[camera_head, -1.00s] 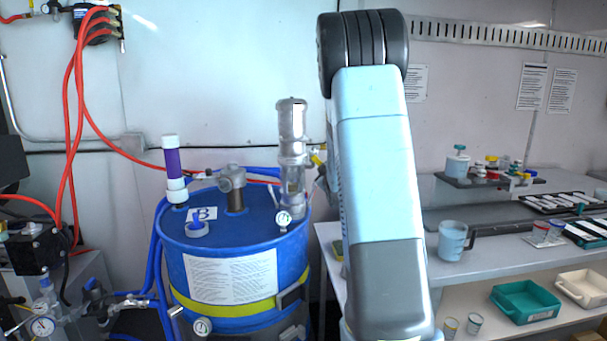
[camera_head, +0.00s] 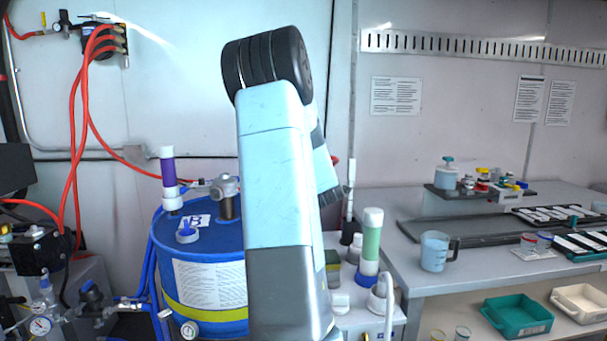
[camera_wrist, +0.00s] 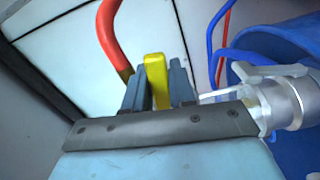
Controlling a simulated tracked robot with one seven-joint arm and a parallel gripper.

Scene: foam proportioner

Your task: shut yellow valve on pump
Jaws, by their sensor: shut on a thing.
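The yellow valve handle (camera_wrist: 156,68) stands up between the two grey fingers of my gripper (camera_wrist: 159,80) in the wrist view. The gripper is shut on it. The silver metal pump body (camera_wrist: 287,98) is just to the right of the fingers, with a pale fitting reaching from it toward them. In the head view my arm hides the pump, the valve and the gripper. The blue drum (camera_head: 207,242), marked B, shows to the left of my arm. How far the handle is turned cannot be told.
A red hose (camera_wrist: 110,42) comes down close beside the left finger. Thin blue hoses (camera_wrist: 212,35) run behind the right finger. A bench (camera_head: 390,262) with a green-and-blue tube (camera_head: 371,243) and a jug (camera_head: 435,251) stands right of my arm.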

